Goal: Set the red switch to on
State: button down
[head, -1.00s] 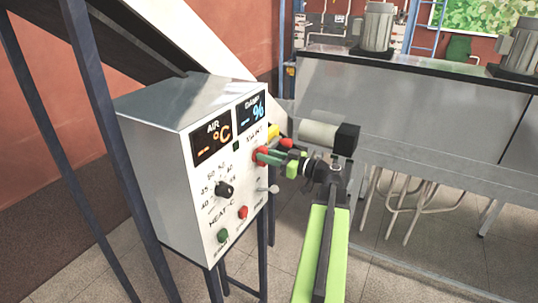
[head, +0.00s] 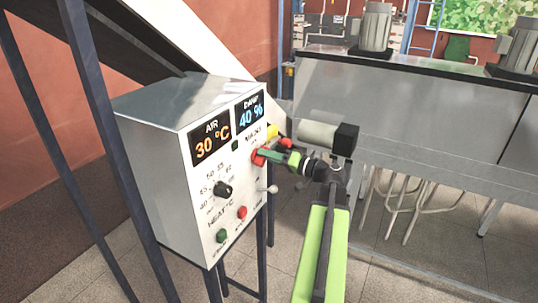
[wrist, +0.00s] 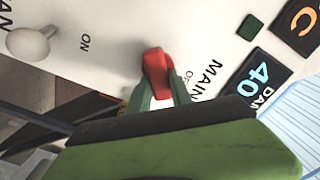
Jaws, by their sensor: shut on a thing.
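The red switch (head: 257,158) sits on the front face of the metal control box (head: 150,145), beside the MAIN lettering. In the wrist view the red switch (wrist: 155,65) stands out from the white panel, with ON printed to its left and a partly hidden OFF label to its right. My gripper (head: 268,156) is shut on the red switch. In the wrist view the green fingers of my gripper (wrist: 160,86) hold the handle from both sides and hide part of it. The air display (head: 210,141) reads 30 °C and the damper display (head: 250,112) reads 40 %.
Below the switch are a black heat knob (head: 222,190), a silver lever (head: 269,189), a red button (head: 241,212) and a green button (head: 222,236). Yellow and red parts stick out beyond the box's right edge. A steel bench (head: 400,115) stands at right.

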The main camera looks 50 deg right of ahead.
jog(key=shift+f+m+b, duration=0.1)
jog(key=shift+f+m, duration=0.05)
jog(key=shift+m, duration=1.1)
jog(key=shift+f+m+b, duration=0.1)
jog(key=shift+f+m, duration=0.1)
jog(key=shift+m, duration=1)
jog(key=shift+f+m+b, duration=0.1)
jog(key=shift+f+m, duration=0.05)
jog(key=shift+m, duration=1.1)
jog(key=c, duration=1.2)
grip_release()
jog(key=shift+o, duration=0.2)
jog(key=shift+r, duration=0.1)
jog(key=shift+d, duration=0.1)
jog(key=v, duration=1.7)
jog(key=shift+s, duration=0.2)
